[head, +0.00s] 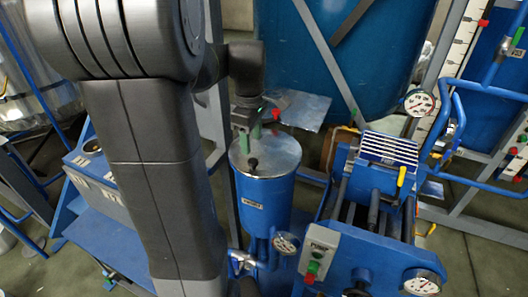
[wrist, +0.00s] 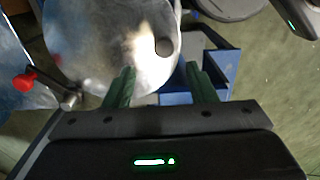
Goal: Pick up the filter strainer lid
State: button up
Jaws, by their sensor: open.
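The filter strainer lid (head: 282,153) is a round silvery metal disc with a small black knob (head: 253,163) in its middle. It sits on top of an upright blue cylindrical strainer body (head: 264,203). My gripper (head: 259,135) is above the far part of the lid, with its green fingers pointing down. In the wrist view the lid (wrist: 95,45) fills the upper middle, and its dark knob (wrist: 164,46) shows ahead of my fingertips, between their lines. My gripper (wrist: 164,80) is open there, with nothing between its fingers.
A red-knobbed valve (wrist: 25,81) is at the left of the wrist view. A large blue tank (head: 340,60) stands behind the strainer. Blue pipes crowd the right side.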

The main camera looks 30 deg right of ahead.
aim_at(253, 160)
jog(key=f, duration=0.6)
jog(key=shift+s+f, duration=0.2)
jog(key=shift+s, duration=0.15)
jog(key=shift+c, duration=0.2)
grip_shut()
jog(key=shift+r, duration=0.1)
